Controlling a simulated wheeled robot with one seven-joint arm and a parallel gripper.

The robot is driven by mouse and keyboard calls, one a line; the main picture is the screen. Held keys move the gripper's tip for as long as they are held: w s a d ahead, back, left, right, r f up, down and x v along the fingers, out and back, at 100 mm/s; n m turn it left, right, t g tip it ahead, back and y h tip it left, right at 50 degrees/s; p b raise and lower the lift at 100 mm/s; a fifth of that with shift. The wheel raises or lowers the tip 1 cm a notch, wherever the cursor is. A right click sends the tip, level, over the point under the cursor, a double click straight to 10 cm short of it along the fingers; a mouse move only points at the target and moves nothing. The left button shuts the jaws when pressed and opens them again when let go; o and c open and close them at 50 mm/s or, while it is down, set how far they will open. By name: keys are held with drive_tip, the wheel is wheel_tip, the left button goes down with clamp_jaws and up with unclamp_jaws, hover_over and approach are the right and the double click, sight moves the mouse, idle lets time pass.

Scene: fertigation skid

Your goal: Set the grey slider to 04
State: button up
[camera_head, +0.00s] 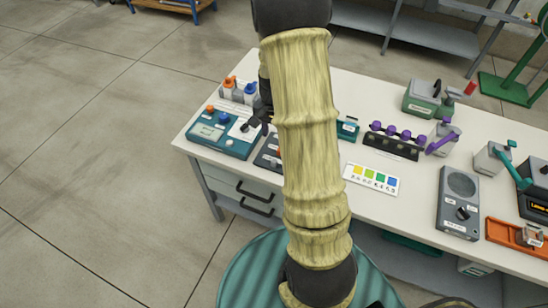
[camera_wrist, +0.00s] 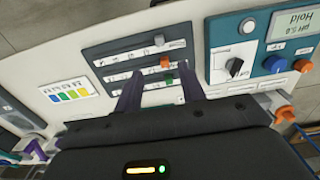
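The dark slider panel (camera_wrist: 112,57) lies below my gripper in the wrist view, with three slots. The grey slider (camera_wrist: 159,40) is a pale knob in the slot farthest from my gripper, right of that slot's middle. An orange slider (camera_wrist: 165,62) and a green slider (camera_wrist: 170,80) sit in the other two slots. My gripper (camera_wrist: 161,76) is open and empty, its purple fingers apart over the panel on the green slider's side. The scale marks are too small to read. In the head view my arm hides much of the panel (camera_head: 268,155).
A teal and white device (camera_wrist: 262,50) with a black knob, blue and orange knobs and a display stands right of the panel in the wrist view. A colour chart (camera_wrist: 68,95) lies to the left. Bare white tabletop (camera_wrist: 60,65) separates chart and panel.

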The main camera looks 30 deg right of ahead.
sight(274, 160)
wheel_tip(274, 160, down, 13)
drive_tip(key=shift+f+p, duration=0.2)
drive_tip(key=shift+p, duration=0.35)
clamp_jaws()
